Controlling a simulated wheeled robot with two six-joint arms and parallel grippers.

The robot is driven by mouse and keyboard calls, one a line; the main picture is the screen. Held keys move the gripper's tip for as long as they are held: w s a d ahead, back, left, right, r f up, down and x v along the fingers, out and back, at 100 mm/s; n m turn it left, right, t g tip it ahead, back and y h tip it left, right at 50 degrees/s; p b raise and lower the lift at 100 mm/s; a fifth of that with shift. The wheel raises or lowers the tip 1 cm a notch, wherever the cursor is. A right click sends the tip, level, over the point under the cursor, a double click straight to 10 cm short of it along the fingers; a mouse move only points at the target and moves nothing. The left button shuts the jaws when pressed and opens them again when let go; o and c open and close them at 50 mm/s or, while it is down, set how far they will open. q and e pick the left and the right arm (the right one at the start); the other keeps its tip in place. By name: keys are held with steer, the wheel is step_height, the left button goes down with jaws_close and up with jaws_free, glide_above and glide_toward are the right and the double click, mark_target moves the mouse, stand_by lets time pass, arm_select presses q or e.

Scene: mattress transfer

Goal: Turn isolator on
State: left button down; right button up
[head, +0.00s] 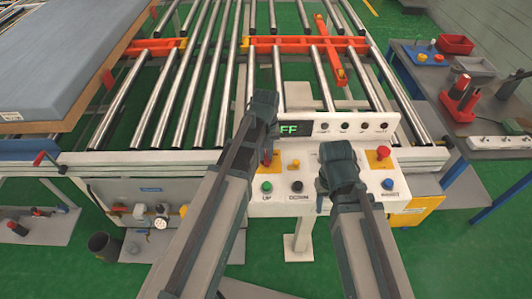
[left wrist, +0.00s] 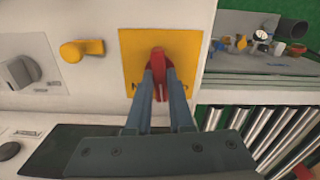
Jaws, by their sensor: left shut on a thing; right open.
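The isolator is a red handle (left wrist: 158,58) on a yellow square plate (left wrist: 187,48) in the left wrist view. My left gripper (left wrist: 159,88) is shut on the red handle, its two fingers on either side of it. In the head view the left gripper (head: 265,140) is over the left part of the white control panel (head: 330,190), and a little red shows beside it. My right gripper (head: 338,165) is open over the panel's right part; its fingertips are hard to see. The panel display (head: 290,128) shows "FF", its left end hidden by my arm.
A red button on a yellow plate (head: 380,158) is right of my right gripper. Green (head: 267,187), black (head: 297,187) and blue (head: 388,184) buttons are along the panel's lower part. A roller conveyor (head: 200,90) lies behind; a blue mattress (head: 70,60) is at the left.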

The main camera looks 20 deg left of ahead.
mark_target(266, 155)
arm_select(q)
steer(key=m, duration=0.5)
steer(key=shift+m, duration=2.6)
steer(key=c, duration=0.8)
jaws_free()
steer(key=shift+r, duration=0.1)
step_height(266, 155, up, 14)
steer(key=p, duration=1.3)
steer(key=shift+f+p, duration=0.2)
steer(key=shift+p, duration=0.2)
